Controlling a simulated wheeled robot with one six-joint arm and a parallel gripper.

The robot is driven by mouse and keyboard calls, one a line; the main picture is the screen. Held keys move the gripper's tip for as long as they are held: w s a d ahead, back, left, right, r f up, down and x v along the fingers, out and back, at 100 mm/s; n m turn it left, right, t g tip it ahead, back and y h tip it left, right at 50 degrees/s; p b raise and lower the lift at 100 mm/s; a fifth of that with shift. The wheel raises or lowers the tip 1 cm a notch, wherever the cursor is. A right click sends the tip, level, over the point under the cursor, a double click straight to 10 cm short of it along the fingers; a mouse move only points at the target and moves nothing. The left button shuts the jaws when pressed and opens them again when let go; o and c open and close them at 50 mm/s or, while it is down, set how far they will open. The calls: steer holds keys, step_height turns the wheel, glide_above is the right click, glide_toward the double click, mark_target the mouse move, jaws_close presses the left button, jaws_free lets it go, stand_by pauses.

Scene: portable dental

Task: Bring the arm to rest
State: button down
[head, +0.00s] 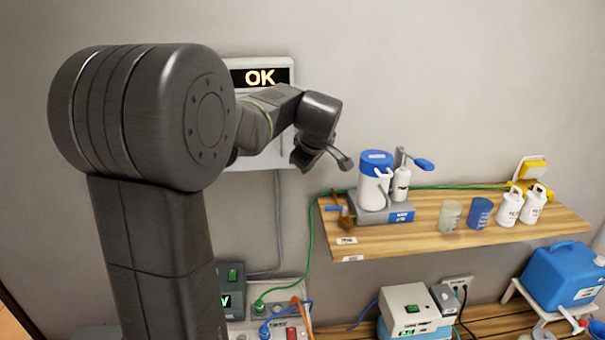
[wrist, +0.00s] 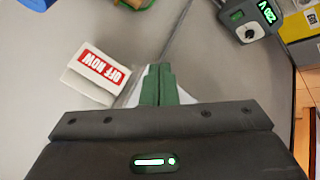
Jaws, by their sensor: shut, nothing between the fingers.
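My gripper (wrist: 158,85) shows in the wrist view with its two green fingers together and nothing between them. In the head view my arm reaches up and to the right, in front of the wall and partly over a white panel with an "OK" display (head: 260,77). The gripper's fingers are hard to make out in the head view.
A wooden shelf (head: 450,240) holds a blue-lidded container (head: 375,165), a pump bottle (head: 401,185), two cups and white bottles (head: 522,205), right of my arm. Below are a beige box (head: 415,310), a blue jerrycan (head: 562,275) and cables. A "230 V" device (wrist: 250,20) shows in the wrist view.

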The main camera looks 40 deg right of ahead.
steer(key=shift+s+r, duration=0.25)
steer(key=shift+r, duration=0.05)
steer(key=shift+w+f, duration=0.1)
